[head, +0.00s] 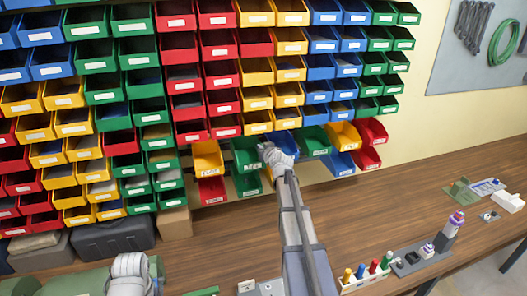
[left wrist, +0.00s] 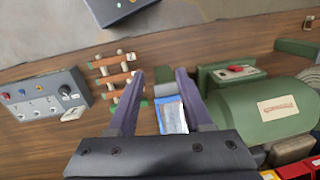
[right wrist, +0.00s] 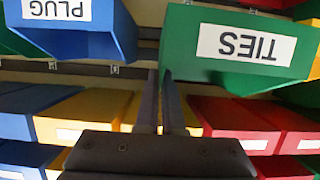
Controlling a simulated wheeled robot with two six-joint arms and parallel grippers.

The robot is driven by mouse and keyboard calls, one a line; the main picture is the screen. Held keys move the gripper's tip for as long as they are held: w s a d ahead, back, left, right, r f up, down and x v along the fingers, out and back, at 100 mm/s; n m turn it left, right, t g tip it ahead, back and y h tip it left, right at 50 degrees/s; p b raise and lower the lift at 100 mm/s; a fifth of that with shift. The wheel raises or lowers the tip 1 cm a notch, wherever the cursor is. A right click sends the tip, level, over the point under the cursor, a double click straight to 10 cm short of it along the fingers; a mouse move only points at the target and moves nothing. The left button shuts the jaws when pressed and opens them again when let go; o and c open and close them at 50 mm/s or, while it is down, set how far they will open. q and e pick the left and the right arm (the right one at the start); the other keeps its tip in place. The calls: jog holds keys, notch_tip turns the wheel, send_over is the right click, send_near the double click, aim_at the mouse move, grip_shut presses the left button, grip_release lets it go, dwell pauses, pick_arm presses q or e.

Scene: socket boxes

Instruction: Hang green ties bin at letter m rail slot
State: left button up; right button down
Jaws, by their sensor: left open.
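The green ties bin (head: 245,153) is at the lower row of the wall rack, just left of my right gripper (head: 268,148). In the right wrist view the ties bin (right wrist: 230,70) appears upside down with its TIES label. My right gripper (right wrist: 161,72) has its fingers close together at the bin's side wall, seemingly pinching it; the contact is partly hidden. The rail (right wrist: 90,69) runs behind the bins; I cannot read a letter m on it. My left gripper (left wrist: 157,72) is open and empty above the bench.
A blue PLUG bin (right wrist: 90,35) hangs beside the ties bin. A yellow bin (head: 208,158) is on its other side. The bench (head: 400,205) has clear room at centre right. A blue-and-white packet (left wrist: 171,116) and a green rounded case (left wrist: 265,105) lie below my left gripper.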

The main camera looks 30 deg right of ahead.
aim_at(258, 143)
jog(key=shift+w+d, duration=0.2)
jog(key=shift+w, duration=0.6)
jog(key=shift+w+d, duration=0.15)
jog(key=shift+w, duration=0.65)
jog(key=shift+w+d, duration=0.2)
jog(key=shift+w, duration=0.6)
jog(key=shift+r, duration=0.15)
jog(key=shift+p, duration=0.5)
jog(key=shift+r, duration=0.15)
jog(key=shift+r+g+p, duration=0.15)
jog(key=shift+g+p, duration=0.15)
jog(key=shift+p, duration=0.2)
jog(key=shift+f, duration=0.25)
jog(key=shift+f+b, duration=0.45)
jog(key=shift+b, duration=0.25)
